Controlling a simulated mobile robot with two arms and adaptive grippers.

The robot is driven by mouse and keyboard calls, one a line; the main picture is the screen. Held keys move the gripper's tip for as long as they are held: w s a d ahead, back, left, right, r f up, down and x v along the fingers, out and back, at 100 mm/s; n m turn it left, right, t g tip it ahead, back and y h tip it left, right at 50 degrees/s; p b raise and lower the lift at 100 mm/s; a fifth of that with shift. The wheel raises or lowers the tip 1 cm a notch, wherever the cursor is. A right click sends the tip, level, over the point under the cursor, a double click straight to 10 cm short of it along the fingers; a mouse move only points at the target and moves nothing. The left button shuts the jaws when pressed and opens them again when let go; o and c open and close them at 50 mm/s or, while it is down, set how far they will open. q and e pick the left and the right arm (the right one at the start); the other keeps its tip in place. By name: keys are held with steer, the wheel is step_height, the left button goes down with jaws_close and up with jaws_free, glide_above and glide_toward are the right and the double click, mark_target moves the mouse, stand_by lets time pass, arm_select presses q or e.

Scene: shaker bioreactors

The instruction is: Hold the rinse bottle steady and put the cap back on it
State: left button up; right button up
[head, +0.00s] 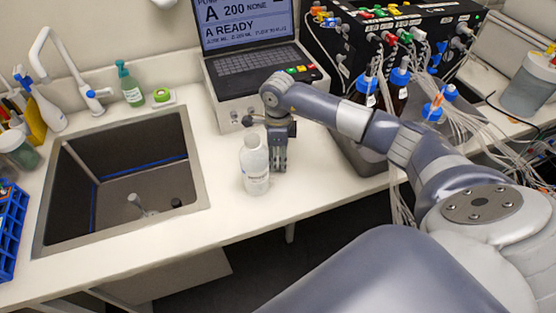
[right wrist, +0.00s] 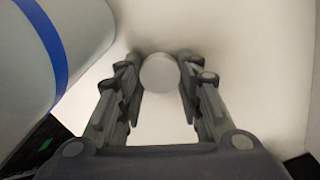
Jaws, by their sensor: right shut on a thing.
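The rinse bottle (head: 255,172), pale and translucent with a printed label, stands upright on the counter right of the sink. Its pale neck is small, and no other gripper holds the bottle. My right gripper (head: 279,168) points down just right of the bottle, close to the counter. In the right wrist view its fingers (right wrist: 160,78) are closed on the sides of a round white cap (right wrist: 160,73). The cap is hidden in the head view. The bottle's pale wall with a blue band (right wrist: 52,45) fills the upper left of the wrist view. My left gripper is out of view.
The sink (head: 130,180) lies left of the bottle. A laptop on a white unit (head: 245,85) stands behind it. Blue-capped bottles (head: 395,90) and many cables crowd the right. The counter's front edge (head: 330,205) is close; the counter between sink and bottle is clear.

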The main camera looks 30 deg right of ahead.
mark_target(278, 161)
steer(key=shift+r, duration=0.55)
step_height(278, 161, up, 17)
steer(key=b, duration=0.3)
steer(key=shift+b, duration=0.35)
steer(key=shift+f, duration=0.1)
